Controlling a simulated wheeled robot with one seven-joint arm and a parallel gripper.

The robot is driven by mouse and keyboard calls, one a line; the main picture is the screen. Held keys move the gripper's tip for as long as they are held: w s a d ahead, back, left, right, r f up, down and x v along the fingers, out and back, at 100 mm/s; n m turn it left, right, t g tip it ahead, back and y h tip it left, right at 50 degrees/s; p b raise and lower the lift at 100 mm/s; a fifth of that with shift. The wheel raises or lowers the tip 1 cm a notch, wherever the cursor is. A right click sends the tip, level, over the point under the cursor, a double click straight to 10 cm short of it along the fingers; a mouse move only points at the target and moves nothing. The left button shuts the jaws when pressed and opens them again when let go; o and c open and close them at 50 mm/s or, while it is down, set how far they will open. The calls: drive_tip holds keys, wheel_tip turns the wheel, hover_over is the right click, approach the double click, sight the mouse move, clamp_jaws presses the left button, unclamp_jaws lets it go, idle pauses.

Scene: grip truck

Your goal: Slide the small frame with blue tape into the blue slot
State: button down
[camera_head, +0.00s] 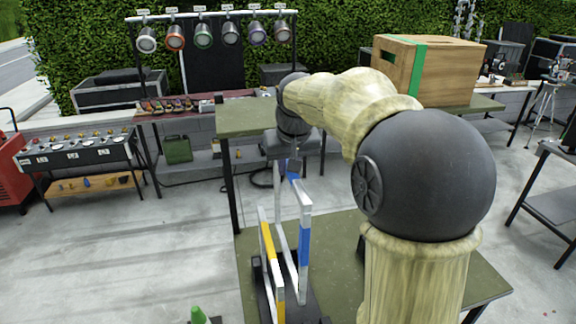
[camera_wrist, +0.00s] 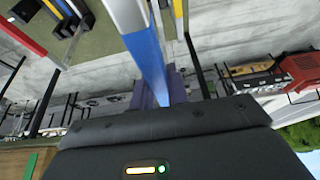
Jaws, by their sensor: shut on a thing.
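The small frame with blue tape (camera_head: 304,246) hangs upright from my gripper (camera_head: 294,168). Its white bars and blue band also show in the wrist view (camera_wrist: 147,55), running up from between the fingers (camera_wrist: 168,90). My gripper is shut on the frame's top. A frame with yellow tape (camera_head: 268,246) stands just left of it, in the dark slotted rack (camera_head: 260,288) on the low green table. The held frame's lower end is over or at the rack; I cannot tell whether it is in a slot. No blue slot is clearly visible in the head view.
The low table (camera_head: 345,245) has free room right of the rack, partly hidden by my arm. A raised green shelf (camera_head: 240,118) stands behind. A wooden crate (camera_head: 425,68) with green tape sits at the back right. A green cone (camera_head: 198,315) is at bottom left.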

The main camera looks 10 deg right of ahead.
drive_tip(key=shift+r+p, duration=2.45)
drive_tip(key=shift+r, duration=0.7)
drive_tip(key=shift+f, duration=0.15)
